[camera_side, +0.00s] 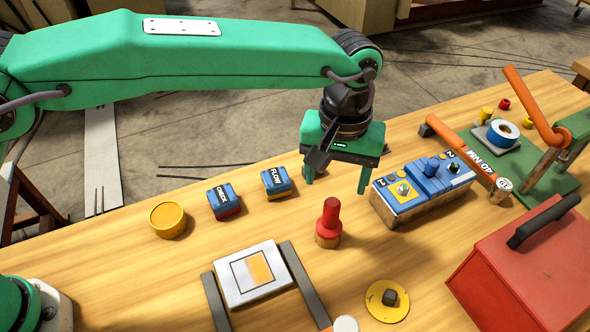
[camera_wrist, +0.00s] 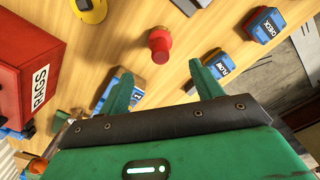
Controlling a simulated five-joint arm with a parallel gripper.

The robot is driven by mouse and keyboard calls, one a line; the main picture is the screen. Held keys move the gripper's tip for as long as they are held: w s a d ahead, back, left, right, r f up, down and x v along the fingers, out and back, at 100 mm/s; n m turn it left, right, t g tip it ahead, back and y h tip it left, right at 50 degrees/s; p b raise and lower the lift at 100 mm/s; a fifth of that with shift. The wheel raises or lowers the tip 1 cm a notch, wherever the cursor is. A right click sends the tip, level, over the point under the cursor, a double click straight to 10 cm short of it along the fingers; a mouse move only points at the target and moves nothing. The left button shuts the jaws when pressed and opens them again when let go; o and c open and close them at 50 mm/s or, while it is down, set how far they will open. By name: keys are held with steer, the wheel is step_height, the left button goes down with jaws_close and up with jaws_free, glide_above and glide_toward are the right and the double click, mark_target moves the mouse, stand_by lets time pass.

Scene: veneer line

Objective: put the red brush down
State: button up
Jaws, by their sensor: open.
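The red brush (camera_side: 328,222) stands upright on the wooden table, its red handle up and its tan base on the wood. It also shows in the wrist view (camera_wrist: 159,44), seen from above. My gripper (camera_side: 335,184) is open and empty. In the side view it is above and behind the brush, with its fingers pointing down. In the wrist view the brush lies ahead of the gap between my fingertips (camera_wrist: 160,72), apart from both.
Blue FLOW (camera_side: 277,182) and CHECK (camera_side: 224,201) blocks and a yellow tin (camera_side: 167,219) stand left. A white card (camera_side: 240,286) lies between grey rails in front. A blue switch panel (camera_side: 432,180) and red box (camera_side: 530,270) stand right. Bare wood surrounds the brush.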

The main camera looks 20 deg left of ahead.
steer(key=a+r+t+h, duration=0.1)
steer(key=a+r, duration=0.5)
steer(key=a, duration=0.6)
steer(key=a+r+t, duration=0.1)
steer(key=a+r, duration=0.5)
steer(key=a, duration=0.7)
steer(key=s+a+f+t, duration=0.1)
steer(key=s+a+f, duration=0.1)
steer(key=s+a, duration=0.6)
steer(key=s+a+f+m+t+y, duration=0.1)
steer(key=s+a+f+t, duration=0.1)
steer(key=s+a, duration=0.6)
steer(key=a, duration=0.3)
steer(key=shift+s+t, duration=0.15)
steer(key=shift+t, duration=0.15)
steer(key=shift+c, duration=1.4)
